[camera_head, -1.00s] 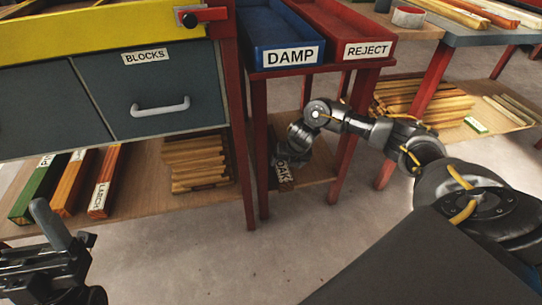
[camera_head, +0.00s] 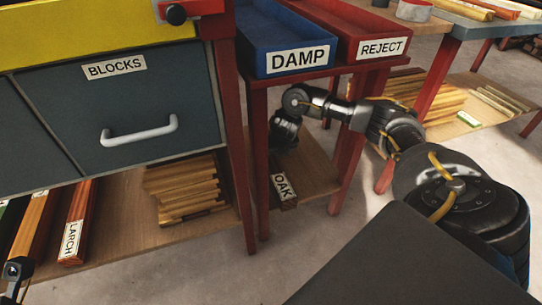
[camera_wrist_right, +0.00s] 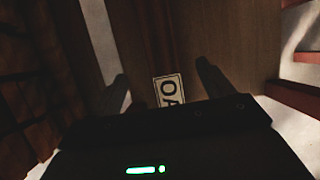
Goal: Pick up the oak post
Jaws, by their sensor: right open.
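The oak post is a dark brown beam with a white OAK label (camera_head: 283,187). It lies on the lower shelf of the small red stand, under the DAMP tray. My right gripper (camera_head: 285,132) is over the post's far part and hides it in the head view. In the right wrist view the open fingers (camera_wrist_right: 166,85) stand either side of the post, whose label (camera_wrist_right: 168,91) shows partly between them. I cannot tell the remaining gap to the post. My left gripper (camera_head: 14,278) is only partly in view at the lower left corner.
Red legs of the stand (camera_head: 259,165) flank the post closely. The blue DAMP tray (camera_head: 285,38) and red REJECT tray (camera_head: 374,29) are above. The BLOCKS drawer (camera_head: 139,128) and a larch post (camera_head: 77,220) are left. Bare floor lies in front.

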